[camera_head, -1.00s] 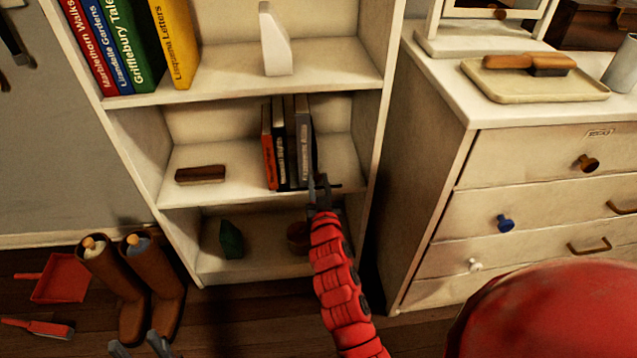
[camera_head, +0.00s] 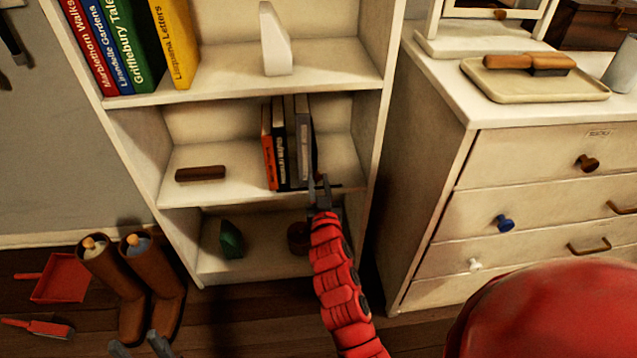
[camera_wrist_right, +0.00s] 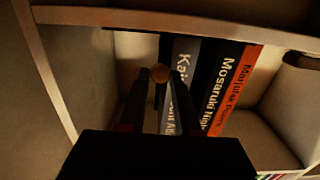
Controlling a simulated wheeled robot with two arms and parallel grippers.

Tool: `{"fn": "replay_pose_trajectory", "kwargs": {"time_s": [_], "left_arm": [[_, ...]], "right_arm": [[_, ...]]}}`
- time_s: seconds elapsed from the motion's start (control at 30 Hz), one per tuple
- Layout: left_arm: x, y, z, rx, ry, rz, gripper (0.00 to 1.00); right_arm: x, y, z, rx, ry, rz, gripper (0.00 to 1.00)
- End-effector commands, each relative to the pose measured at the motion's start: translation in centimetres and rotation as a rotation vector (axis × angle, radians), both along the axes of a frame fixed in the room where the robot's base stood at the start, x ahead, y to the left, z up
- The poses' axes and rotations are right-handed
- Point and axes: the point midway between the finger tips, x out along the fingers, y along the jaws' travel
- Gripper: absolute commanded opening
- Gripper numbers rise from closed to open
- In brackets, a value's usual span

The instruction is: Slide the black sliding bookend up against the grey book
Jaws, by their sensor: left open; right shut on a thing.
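The grey book (camera_head: 303,140) stands upright at the right end of a short row on the middle shelf; it also shows in the right wrist view (camera_wrist_right: 184,75). The black sliding bookend (camera_head: 315,150) is a thin dark upright just right of it, mostly hidden by my gripper. A small tan knob (camera_wrist_right: 160,73) shows between my right fingers in the wrist view. My right gripper (camera_head: 320,188) is shut on the bookend at the shelf's front edge. Any small gap between bookend and book is too dark to tell. My left gripper (camera_head: 138,346) is open and empty, low over the floor.
An orange book (camera_head: 268,150) and black books (camera_head: 280,145) stand left of the grey book. A brown block (camera_head: 200,173) lies farther left on that shelf. The shelf's right side wall (camera_head: 372,130) is close to my right gripper. A dresser (camera_head: 425,180) stands to the right.

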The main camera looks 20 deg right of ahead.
Motion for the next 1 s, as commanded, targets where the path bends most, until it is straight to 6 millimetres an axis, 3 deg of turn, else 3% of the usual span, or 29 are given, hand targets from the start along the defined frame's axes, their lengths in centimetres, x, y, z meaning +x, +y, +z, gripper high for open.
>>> {"fn": "replay_pose_trajectory", "kwargs": {"time_s": [0.63,0.67,0.7,0.8,1.0], "left_arm": [[-0.16,0.02,-0.67,0.011,-0.009,0.002,0.50],[-0.16,0.02,-0.67,0.011,-0.009,0.002,0.50],[-0.16,0.02,-0.67,0.011,-0.009,0.002,0.50],[-0.16,0.02,-0.67,0.011,-0.009,0.002,0.50],[-0.16,0.01,-0.66,0.011,-0.009,0.002,0.50]], "right_arm": [[0.18,0.72,-0.11,0.001,0.002,0.001,0.00],[0.18,0.72,-0.11,0.001,0.002,0.001,0.37],[0.19,0.72,-0.10,0.001,0.002,0.000,0.44],[0.18,0.71,-0.07,0.001,0.002,0.000,0.60],[0.19,0.69,-0.05,0.000,0.001,0.000,0.60]]}}
